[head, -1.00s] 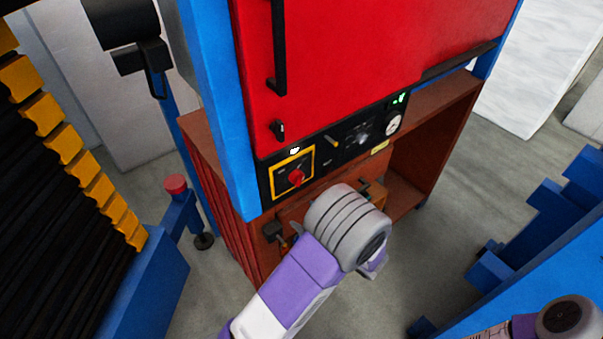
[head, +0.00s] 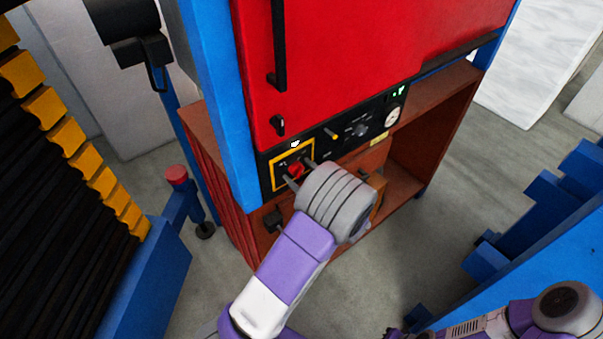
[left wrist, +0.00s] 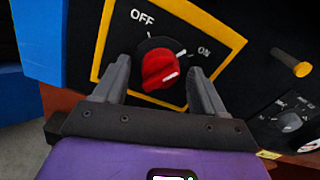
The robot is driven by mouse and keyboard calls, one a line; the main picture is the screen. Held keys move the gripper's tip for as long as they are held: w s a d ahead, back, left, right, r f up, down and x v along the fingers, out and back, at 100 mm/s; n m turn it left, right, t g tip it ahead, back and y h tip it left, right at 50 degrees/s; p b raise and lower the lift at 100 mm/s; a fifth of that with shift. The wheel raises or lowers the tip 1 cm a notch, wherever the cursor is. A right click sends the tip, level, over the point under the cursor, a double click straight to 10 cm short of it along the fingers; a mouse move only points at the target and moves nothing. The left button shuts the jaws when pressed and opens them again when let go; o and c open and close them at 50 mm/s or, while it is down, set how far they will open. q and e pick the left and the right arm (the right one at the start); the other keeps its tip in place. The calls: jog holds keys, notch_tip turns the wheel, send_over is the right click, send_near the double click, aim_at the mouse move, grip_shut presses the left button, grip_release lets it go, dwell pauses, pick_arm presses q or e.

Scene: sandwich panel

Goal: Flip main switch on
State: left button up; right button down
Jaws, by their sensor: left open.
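The main switch is a red rotary knob (head: 295,169) in a yellow square frame on the black control panel. In the left wrist view the red knob (left wrist: 158,69) sits between my fingers, with OFF printed at its upper left and ON at its right. A white mark shows on its face; I cannot tell for sure which label it points to. My left gripper (head: 300,174) is open at the panel, and its fingers (left wrist: 157,85) stand on either side of the knob with visible gaps. My right gripper is out of view; only part of that arm shows at lower right.
The panel (head: 358,130) also carries a yellow-tipped lever (head: 331,134), a dark dial and a gauge (head: 393,117). The red cabinet door (head: 360,50) is above. A blue post (head: 215,100) stands left of the panel, and a blue frame (head: 550,250) at right.

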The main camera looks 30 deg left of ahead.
pick_arm(q)
jog(key=shift+c, duration=0.2)
jog(key=c, duration=1)
jog(key=shift+r+m+p, duration=0.15)
jog(key=shift+m+p, duration=0.95)
jog(key=shift+p, duration=0.1)
jog(key=shift+m+p, duration=0.3)
jog(key=shift+m, duration=0.2)
jog(key=o, duration=1)
jog(key=shift+o, duration=0.2)
jog(key=b+v, duration=0.1)
jog(key=v, duration=0.6)
jog(key=shift+d, duration=0.3)
